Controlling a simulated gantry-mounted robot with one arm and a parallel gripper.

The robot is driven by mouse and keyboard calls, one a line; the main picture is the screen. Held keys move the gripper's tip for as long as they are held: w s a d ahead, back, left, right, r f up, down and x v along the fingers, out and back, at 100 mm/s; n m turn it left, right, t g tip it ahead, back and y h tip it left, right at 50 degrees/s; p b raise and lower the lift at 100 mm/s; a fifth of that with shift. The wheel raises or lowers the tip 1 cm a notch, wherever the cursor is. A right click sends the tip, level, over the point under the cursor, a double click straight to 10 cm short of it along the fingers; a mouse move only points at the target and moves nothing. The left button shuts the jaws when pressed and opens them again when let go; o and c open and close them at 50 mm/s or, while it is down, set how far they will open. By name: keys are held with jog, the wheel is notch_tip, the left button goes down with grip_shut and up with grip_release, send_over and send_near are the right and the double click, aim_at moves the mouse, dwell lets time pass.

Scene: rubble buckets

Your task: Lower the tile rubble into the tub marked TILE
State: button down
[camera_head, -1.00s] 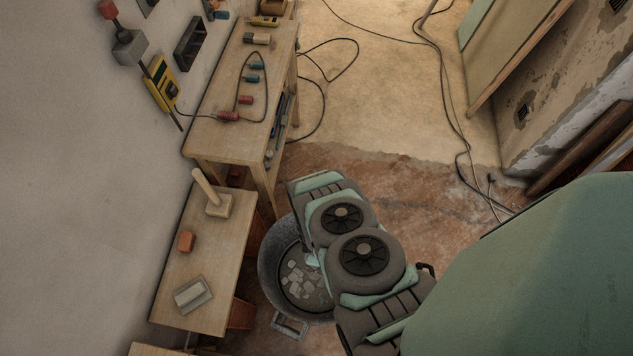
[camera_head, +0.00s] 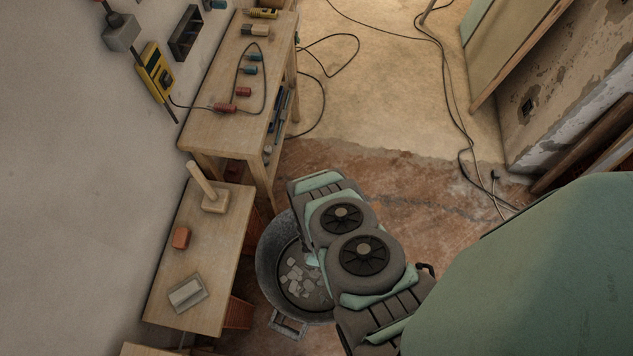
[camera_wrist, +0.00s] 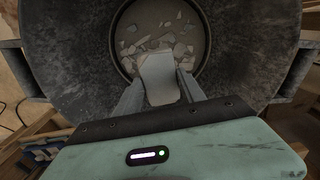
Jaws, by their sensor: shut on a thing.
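A pale, flat piece of tile rubble (camera_wrist: 158,72) is held between the fingers of my gripper (camera_wrist: 160,82) in the wrist view. The gripper is over a round dark grey tub (camera_wrist: 70,60), whose opening faces the wrist camera. Broken pale pieces lie on the tub's floor. In the head view the tub (camera_head: 268,262) stands on the floor beside the low bench, partly hidden by my arm. No TILE marking is readable on it. The fingers and the held piece are hidden by my arm there. How far the piece is above the tub's floor is unclear.
Dark cables (camera_head: 462,125) cross the floor further back.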

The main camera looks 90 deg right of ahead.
notch_tip(320, 180, down, 18)
jog(key=b, duration=1.7)
jog(key=shift+r, duration=0.2)
dwell(0.9)
jog(key=shift+f+b, duration=2.75)
jog(key=shift+b, duration=0.1)
dwell(1.6)
